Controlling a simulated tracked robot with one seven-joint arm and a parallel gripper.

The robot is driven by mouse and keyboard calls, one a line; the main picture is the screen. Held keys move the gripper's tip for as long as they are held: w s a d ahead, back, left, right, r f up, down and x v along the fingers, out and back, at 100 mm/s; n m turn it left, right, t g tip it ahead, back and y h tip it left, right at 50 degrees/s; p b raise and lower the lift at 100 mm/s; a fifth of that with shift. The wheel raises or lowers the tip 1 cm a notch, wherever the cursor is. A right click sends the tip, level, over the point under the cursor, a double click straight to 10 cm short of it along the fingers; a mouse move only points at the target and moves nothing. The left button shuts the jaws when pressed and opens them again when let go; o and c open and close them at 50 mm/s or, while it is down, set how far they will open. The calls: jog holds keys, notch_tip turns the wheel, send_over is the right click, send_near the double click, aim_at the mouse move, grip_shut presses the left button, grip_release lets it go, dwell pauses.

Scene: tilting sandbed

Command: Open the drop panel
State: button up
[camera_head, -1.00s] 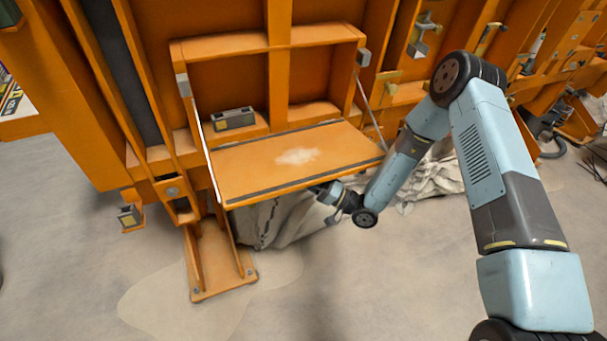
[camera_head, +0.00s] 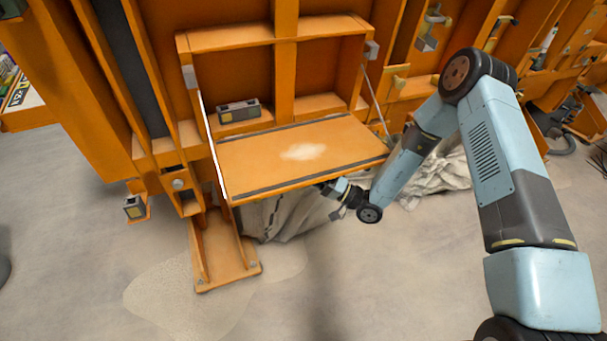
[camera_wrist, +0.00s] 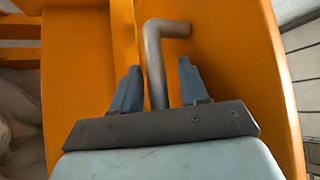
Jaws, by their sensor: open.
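The orange drop panel (camera_head: 340,145) lies folded down and roughly level, with a pale worn patch in its middle and dark strips along its edges. Stays run from its sides up to the frame. In the wrist view, the panel's orange surface (camera_wrist: 225,60) fills most of the picture, with a bent grey metal handle (camera_wrist: 154,65) on it. My gripper (camera_wrist: 157,90) is open, with the handle's straight part between its two fingers; I cannot tell whether they touch it. In the head view, my gripper (camera_head: 325,188) is at the panel's front edge, partly hidden underneath.
An orange frame (camera_head: 285,60) stands behind the panel, with a small grey box (camera_head: 238,111) on its ledge. Crumpled grey sheeting (camera_head: 290,215) hangs below. An orange foot (camera_head: 226,250) stands on the floor at left. The concrete floor in front is clear.

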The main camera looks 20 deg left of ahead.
jog(key=shift+d, duration=0.1)
jog(key=v, duration=1.3)
jog(key=shift+d+f, duration=0.2)
jog(key=shift+d, duration=0.15)
